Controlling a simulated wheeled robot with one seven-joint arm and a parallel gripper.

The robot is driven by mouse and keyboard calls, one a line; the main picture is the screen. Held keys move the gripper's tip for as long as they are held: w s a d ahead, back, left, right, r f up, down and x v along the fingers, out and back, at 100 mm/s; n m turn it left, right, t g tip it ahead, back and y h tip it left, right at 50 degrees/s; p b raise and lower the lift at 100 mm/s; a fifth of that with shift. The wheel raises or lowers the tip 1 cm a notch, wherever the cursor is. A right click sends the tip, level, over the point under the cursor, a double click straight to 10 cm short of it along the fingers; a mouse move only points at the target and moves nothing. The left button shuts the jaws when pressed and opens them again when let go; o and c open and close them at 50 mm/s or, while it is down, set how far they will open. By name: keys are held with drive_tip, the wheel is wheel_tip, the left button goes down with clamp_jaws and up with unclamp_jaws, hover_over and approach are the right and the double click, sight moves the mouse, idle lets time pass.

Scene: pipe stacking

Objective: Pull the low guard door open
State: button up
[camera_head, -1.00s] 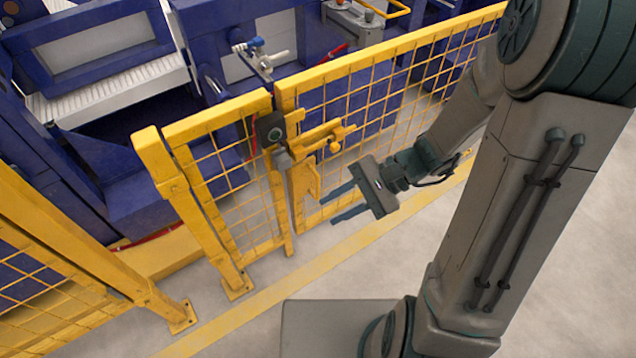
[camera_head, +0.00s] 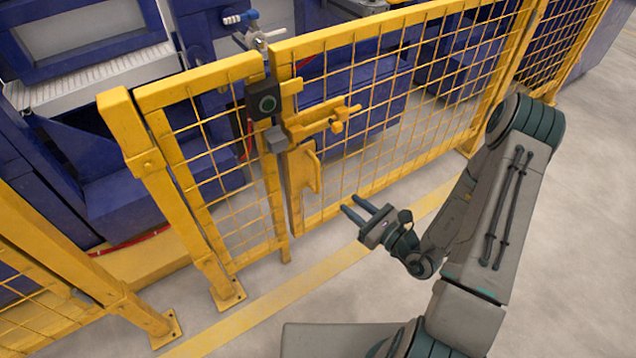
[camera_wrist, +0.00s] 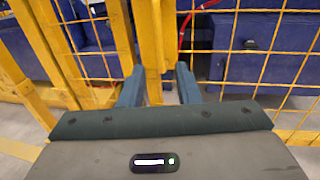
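The low guard door (camera_head: 384,112) is a yellow-framed mesh panel standing in line with the fence, with no clear gap at its left edge. Its yellow pull handle (camera_head: 316,172) stands upright near that edge, below a yellow slide bolt (camera_head: 325,124). I cannot tell whether the bolt is engaged. My gripper (camera_head: 351,205) is open and empty, to the right of and below the handle in the head view, apart from it. In the wrist view, my gripper's fingers (camera_wrist: 160,72) point forward, with a yellow upright (camera_wrist: 150,42) seen between them.
A yellow post (camera_head: 160,185) and another fence section (camera_head: 70,270) stand further left. Blue machinery (camera_head: 100,180) is behind the fence. The grey floor (camera_head: 570,220) is open at right.

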sight(318, 192)
drive_tip(key=b+x, duration=0.2)
drive_tip(key=x, duration=1.1)
drive_tip(key=shift+a+b, duration=0.2)
drive_tip(key=shift+b, duration=0.15)
clamp_jaws()
